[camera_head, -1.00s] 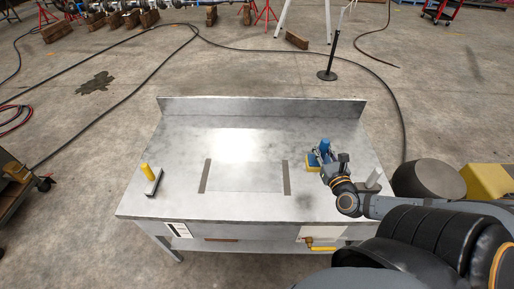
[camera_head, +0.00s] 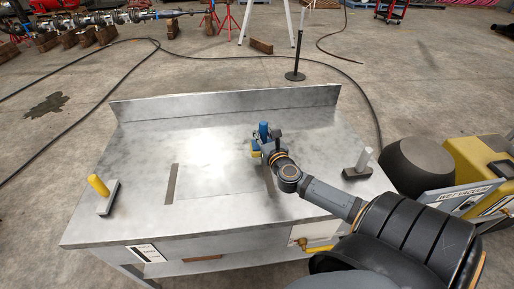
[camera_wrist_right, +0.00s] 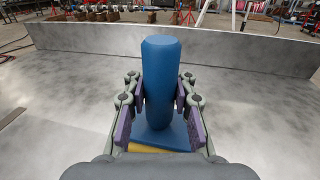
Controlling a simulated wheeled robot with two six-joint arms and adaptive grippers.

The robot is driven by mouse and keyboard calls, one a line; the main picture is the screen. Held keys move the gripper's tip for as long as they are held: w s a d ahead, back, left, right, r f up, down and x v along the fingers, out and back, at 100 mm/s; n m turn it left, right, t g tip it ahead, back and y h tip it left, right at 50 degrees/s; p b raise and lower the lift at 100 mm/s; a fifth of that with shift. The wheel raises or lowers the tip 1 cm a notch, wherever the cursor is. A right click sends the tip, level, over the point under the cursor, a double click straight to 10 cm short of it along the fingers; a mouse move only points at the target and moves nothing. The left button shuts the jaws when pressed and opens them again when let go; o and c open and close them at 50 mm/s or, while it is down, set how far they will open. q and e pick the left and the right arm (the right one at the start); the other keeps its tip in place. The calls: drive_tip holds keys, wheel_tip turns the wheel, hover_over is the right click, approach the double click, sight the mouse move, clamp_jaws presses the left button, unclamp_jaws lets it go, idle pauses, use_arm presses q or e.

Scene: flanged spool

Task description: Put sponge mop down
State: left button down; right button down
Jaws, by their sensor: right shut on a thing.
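The sponge mop has an upright blue handle (camera_wrist_right: 160,80), a blue plate and a yellow sponge base (camera_head: 256,153). My right gripper (camera_head: 265,142) is shut on the blue handle, its purple-padded fingers on both sides in the right wrist view (camera_wrist_right: 162,100). The mop is over the back middle-right part of the metal table (camera_head: 215,118). I cannot tell whether the sponge touches the tabletop. Two dark strips (camera_head: 171,184) mark the ends of a paler rectangle (camera_head: 220,180) in front of the mop. My left gripper is not in view.
A block with a yellow handle (camera_head: 99,187) stands at the table's left. A block with a pale grey handle (camera_head: 361,162) stands at the right edge. A raised backsplash (camera_head: 225,101) closes the table's rear.

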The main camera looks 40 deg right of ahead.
drive_tip(key=shift+w+a+f, duration=0.15)
drive_tip(key=shift+w+f, duration=0.3)
drive_tip(key=shift+f, duration=0.1)
drive_tip(key=shift+w+a+f, duration=0.1)
drive_tip(key=shift+w+f, duration=0.15)
drive_tip(key=shift+w+a+f, duration=0.1)
drive_tip(key=shift+w+f, duration=0.05)
drive_tip(key=shift+f, duration=0.1)
wheel_tip(320, 180, down, 3)
drive_tip(key=shift+f+b, duration=0.1)
drive_tip(key=shift+b, duration=0.7)
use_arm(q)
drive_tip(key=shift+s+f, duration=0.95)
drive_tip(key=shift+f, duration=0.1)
use_arm(e)
drive_tip(key=c, duration=1.1)
unclamp_jaws()
